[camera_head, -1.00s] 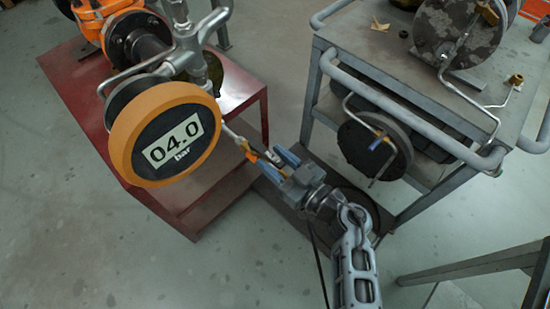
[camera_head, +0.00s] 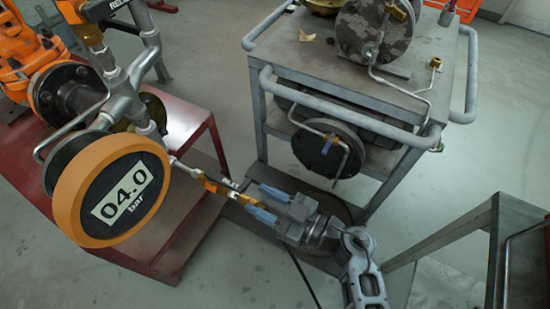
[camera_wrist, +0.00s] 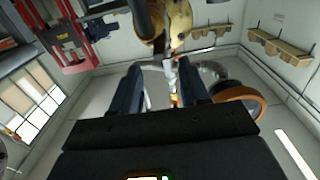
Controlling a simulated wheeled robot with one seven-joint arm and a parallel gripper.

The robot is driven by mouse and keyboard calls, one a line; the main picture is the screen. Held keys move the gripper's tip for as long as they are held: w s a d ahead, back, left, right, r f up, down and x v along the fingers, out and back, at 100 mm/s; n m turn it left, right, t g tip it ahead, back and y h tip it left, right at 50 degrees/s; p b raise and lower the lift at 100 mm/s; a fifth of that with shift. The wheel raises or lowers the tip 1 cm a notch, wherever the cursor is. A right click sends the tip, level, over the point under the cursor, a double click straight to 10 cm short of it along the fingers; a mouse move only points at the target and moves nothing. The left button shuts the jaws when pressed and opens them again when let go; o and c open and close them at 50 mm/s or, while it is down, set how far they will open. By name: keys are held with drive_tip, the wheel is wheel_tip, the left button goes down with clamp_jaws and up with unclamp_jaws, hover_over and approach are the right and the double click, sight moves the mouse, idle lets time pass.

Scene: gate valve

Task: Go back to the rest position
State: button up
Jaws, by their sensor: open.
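My gripper (camera_head: 253,197) is open in the head view, its two blue fingers pointing left toward a thin pipe end with a brass fitting and orange tag (camera_head: 211,186). A small white label (camera_head: 230,184) lies close to the fingertips; I cannot tell whether anything touches. In the wrist view my gripper (camera_wrist: 160,72) shows two dark parallel fingers, apart, with pipe parts (camera_wrist: 172,75) visible between and beyond them. Nothing appears held.
A grey cart (camera_head: 440,75) with rails stands behind my gripper. Another grey table (camera_head: 500,220) is at right. Open floor (camera_head: 215,275) lies in front.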

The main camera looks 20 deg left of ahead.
drive_tip(key=s+d+r+m+t+h, duration=0.4)
drive_tip(key=s+d, duration=0.4)
drive_tip(key=d, duration=0.4)
drive_tip(key=s+d+r+m+t+h, duration=0.4)
drive_tip(key=s+d+r+m+h, duration=0.3)
drive_tip(key=d, duration=0.4)
drive_tip(key=s+d+r+m+t+h, duration=0.5)
drive_tip(key=s+d+r+m+h, duration=0.1)
drive_tip(key=s+d, duration=0.5)
drive_tip(key=shift+d+h, duration=0.5)
drive_tip(key=shift+d, duration=0.35)
drive_tip(key=shift+s, duration=0.1)
